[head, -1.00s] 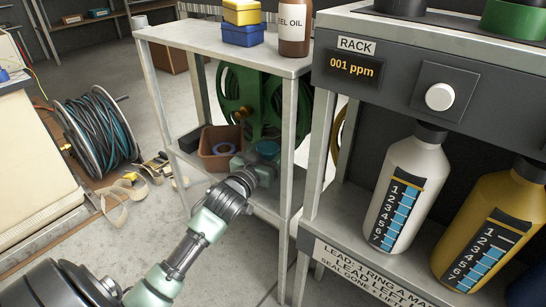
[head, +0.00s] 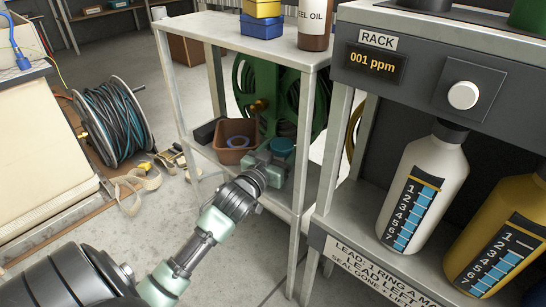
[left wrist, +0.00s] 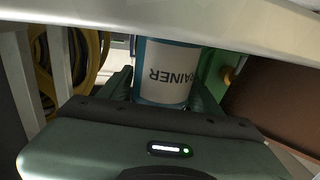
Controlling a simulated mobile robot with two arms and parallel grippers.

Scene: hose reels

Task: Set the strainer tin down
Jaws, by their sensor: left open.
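The strainer tin (head: 282,147) is blue and sits on the lower shelf of the grey metal stand (head: 240,42), with the green reel behind it. In the left wrist view the tin (left wrist: 167,75) shows a pale label ending in "RAINER", upside down in the picture. My left gripper (head: 276,158) reaches in under the stand's top. Its open fingers stand on both sides of the tin; I cannot tell whether either one touches it. The tin's base is hidden behind the gripper. My right gripper is not in view.
The green reel (head: 268,95) is close behind. The stand's top and front leg (head: 301,190) hem the arm in. The rack (head: 420,60) with bottles is at the right.

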